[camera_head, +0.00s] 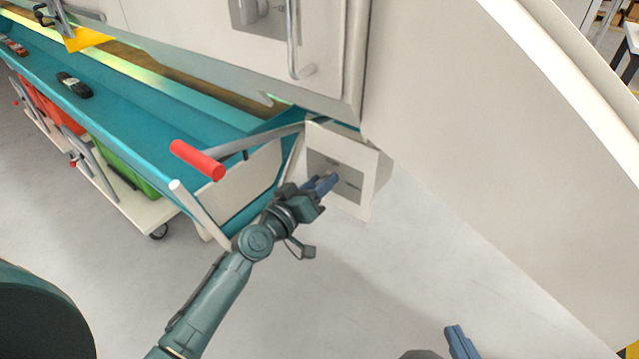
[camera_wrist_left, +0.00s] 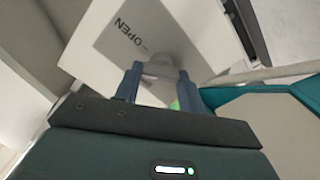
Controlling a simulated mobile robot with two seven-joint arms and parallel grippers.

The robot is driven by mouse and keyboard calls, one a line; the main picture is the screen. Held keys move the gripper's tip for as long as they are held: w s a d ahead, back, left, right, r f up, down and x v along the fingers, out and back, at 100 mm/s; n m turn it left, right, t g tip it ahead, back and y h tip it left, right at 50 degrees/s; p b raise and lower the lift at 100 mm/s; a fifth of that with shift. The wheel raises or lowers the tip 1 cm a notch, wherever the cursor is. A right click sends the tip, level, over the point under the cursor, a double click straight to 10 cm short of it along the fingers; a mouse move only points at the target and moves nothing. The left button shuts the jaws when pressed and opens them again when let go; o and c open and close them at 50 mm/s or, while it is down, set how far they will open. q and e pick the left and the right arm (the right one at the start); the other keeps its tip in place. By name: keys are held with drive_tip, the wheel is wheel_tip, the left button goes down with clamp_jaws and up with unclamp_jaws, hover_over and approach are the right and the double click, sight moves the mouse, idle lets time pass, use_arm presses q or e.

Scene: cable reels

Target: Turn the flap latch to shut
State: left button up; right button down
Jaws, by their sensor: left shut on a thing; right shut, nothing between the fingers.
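The flap latch is on a white box (camera_head: 375,165) with a grey label plate (camera_head: 352,187), below the big white housing. In the left wrist view the plate (camera_wrist_left: 150,38) carries the word OPEN, and a pale latch knob (camera_wrist_left: 160,68) sits between my two blue fingers. My left gripper (camera_head: 328,181) is shut on this knob. In the head view the fingers hide most of the knob, so its exact angle is hard to tell. My right gripper (camera_head: 461,342) is at the bottom edge, shut and empty, away from the box.
A lever with a red handle (camera_head: 197,160) sticks out just left of the box. A teal trough (camera_head: 130,115) runs to the upper left, above red (camera_head: 55,105) and green (camera_head: 125,168) bins. A large white panel (camera_head: 500,150) slopes down on the right.

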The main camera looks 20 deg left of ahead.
use_arm(q)
drive_tip(key=n, duration=0.5)
drive_tip(key=shift+a+n, duration=0.1)
drive_tip(key=shift+n, duration=0.2)
drive_tip(key=n, duration=0.5)
drive_tip(key=shift+f+p, duration=0.2)
drive_tip(key=shift+p, duration=0.1)
drive_tip(key=shift+n, duration=0.4)
drive_tip(key=o, duration=1)
drive_tip(key=shift+c, duration=0.2)
